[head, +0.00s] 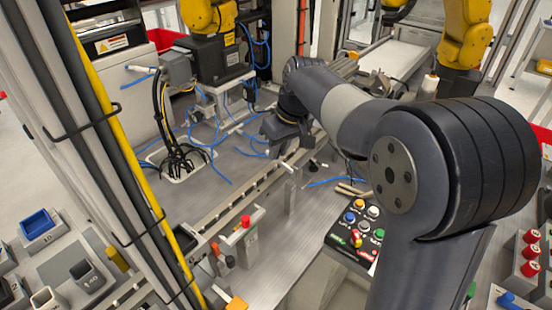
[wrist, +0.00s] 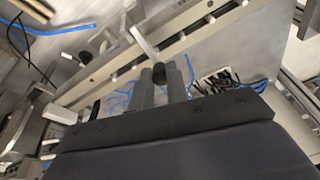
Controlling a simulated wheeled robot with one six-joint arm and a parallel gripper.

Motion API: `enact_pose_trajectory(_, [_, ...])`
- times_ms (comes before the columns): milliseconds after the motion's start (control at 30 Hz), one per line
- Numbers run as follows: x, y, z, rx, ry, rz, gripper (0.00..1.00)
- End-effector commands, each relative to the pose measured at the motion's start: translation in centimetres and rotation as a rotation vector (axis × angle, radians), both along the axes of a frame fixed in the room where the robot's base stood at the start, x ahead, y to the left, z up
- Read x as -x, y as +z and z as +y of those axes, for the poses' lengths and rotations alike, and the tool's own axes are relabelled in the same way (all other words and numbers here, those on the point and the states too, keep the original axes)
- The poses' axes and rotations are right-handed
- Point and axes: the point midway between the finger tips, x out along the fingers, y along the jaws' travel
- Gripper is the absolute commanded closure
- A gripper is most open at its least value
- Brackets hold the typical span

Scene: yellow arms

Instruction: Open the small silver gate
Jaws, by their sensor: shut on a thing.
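My gripper (head: 278,148) reaches down over the metal rail in the middle of the head view. In the wrist view its two grey fingers (wrist: 167,74) are closed around the dark end of a short silver bar. This bar (wrist: 143,41) appears to be part of the small silver gate and stands out across the rail. In the head view a short pale bar (head: 288,167) shows just below the gripper. The fingers hide part of the contact, and I cannot tell how far the gate is open.
A button panel (head: 357,231) stands right of the rail's near end. A red-topped post (head: 246,222) stands at its left. Blue hoses and black cables (head: 180,160) lie on the plate behind. A black-and-yellow upright (head: 110,150) blocks the left side.

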Motion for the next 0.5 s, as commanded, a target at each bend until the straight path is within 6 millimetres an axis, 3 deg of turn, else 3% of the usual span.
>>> enact_pose_trajectory(500, [1.4,0.3,-1.9,-0.305,-0.004,-0.246,1.0])
